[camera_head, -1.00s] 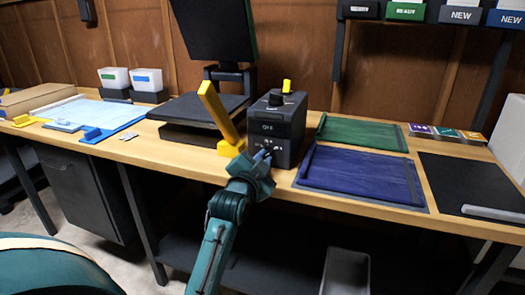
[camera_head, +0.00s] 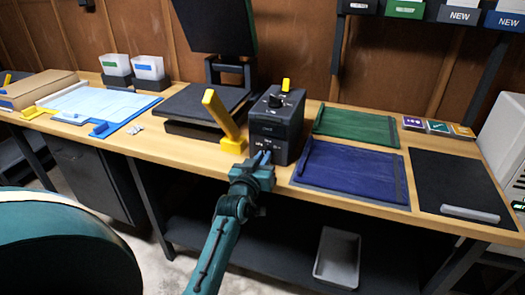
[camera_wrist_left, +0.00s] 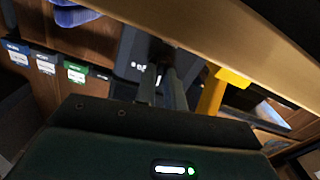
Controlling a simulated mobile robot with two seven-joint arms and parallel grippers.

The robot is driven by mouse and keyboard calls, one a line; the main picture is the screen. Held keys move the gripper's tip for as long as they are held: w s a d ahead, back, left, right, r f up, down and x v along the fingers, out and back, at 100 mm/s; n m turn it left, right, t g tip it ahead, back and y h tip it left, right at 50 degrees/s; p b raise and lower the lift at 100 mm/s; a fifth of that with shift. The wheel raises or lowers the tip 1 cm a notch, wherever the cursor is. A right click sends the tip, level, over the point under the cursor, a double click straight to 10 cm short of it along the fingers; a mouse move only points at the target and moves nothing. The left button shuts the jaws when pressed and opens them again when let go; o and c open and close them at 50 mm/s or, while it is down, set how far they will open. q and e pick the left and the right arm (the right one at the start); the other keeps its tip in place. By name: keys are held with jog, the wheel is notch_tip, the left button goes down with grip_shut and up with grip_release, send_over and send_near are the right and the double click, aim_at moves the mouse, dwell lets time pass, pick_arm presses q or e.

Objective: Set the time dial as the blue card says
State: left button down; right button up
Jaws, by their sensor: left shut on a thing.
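The dark control box (camera_head: 275,123) stands on the bench beside the press, with a black knob and a yellow tab on top. Its front has a small display and white markings lower down. My left gripper (camera_head: 262,157) is at the lower front of the box, shut on the time dial, which its fingers mostly hide. In the left wrist view the gripper (camera_wrist_left: 160,70) reaches the box face (camera_wrist_left: 136,62), with a dark round part between the fingertips. The dial's setting cannot be read. I cannot make out a blue card for certain. My right gripper is not in view.
The press with its yellow handle (camera_head: 222,115) stands close left of the box. A blue mat (camera_head: 352,172) and a green mat (camera_head: 356,126) lie to the right. Several small coloured cards (camera_head: 438,127) lie farther right. A grey bin (camera_head: 338,257) is below the bench.

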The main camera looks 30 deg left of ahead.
pick_arm(q)
jog(key=shift+r+n+p, duration=0.15)
jog(key=shift+n+p, duration=0.45)
jog(key=shift+n, duration=0.3)
jog(key=n+p, duration=0.1)
jog(key=n, duration=0.2)
jog(key=shift+n+p, duration=0.35)
jog(key=shift+n, duration=0.05)
jog(key=shift+n+p, duration=0.6)
jog(key=shift+n, duration=1.5)
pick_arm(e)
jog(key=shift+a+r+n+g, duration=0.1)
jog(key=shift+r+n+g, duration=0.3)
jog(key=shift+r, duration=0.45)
pick_arm(q)
jog(key=c, duration=1.5)
grip_release()
jog(key=shift+s, duration=0.1)
